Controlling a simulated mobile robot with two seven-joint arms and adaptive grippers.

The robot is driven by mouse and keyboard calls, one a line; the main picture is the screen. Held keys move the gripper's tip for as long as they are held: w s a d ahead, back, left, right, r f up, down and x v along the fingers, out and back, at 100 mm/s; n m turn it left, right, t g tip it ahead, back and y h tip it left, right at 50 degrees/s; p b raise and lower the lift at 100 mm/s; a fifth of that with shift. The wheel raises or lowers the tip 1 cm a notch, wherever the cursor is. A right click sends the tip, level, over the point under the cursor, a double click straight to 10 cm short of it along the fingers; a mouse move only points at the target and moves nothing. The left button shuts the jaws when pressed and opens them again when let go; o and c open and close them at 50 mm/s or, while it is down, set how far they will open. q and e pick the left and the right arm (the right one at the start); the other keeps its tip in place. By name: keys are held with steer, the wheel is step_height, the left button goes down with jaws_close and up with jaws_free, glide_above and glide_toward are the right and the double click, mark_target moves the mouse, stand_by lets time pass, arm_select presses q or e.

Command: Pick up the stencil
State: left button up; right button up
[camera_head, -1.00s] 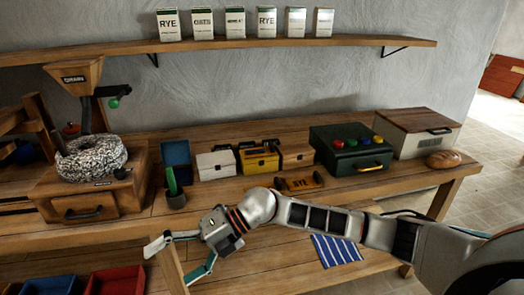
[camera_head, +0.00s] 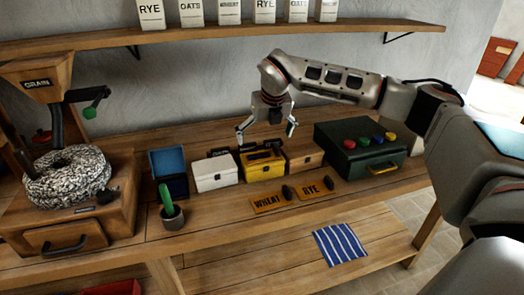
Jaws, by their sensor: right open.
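Two flat wooden stencil plates lie on the bench top in front of the small boxes. One is lettered WHEAT (camera_head: 267,203) and the other RYE (camera_head: 311,188). Each has a dark knob-like piece at its right end. My right gripper (camera_head: 266,133) hangs fingers down above and behind the plates, over the yellow box (camera_head: 263,170). Its fingers are spread and nothing shows between them. My left gripper is out of view.
A white box (camera_head: 216,175), an open blue box (camera_head: 170,188) and a wooden box (camera_head: 303,158) flank the yellow one. A green case (camera_head: 362,155) with coloured knobs stands right. A shelf (camera_head: 230,35) runs above.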

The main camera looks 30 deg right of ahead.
mark_target(261, 154)
steer(key=x, duration=0.2)
steer(key=shift+f, duration=0.45)
steer(key=x, duration=0.3)
steer(key=shift+w+f, duration=0.15)
steer(key=shift+w, duration=0.1)
steer(key=shift+w+f, duration=0.15)
steer(key=shift+f, duration=0.15)
steer(key=c, duration=2.5)
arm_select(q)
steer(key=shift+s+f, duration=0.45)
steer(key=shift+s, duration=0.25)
arm_select(e)
jaws_close()
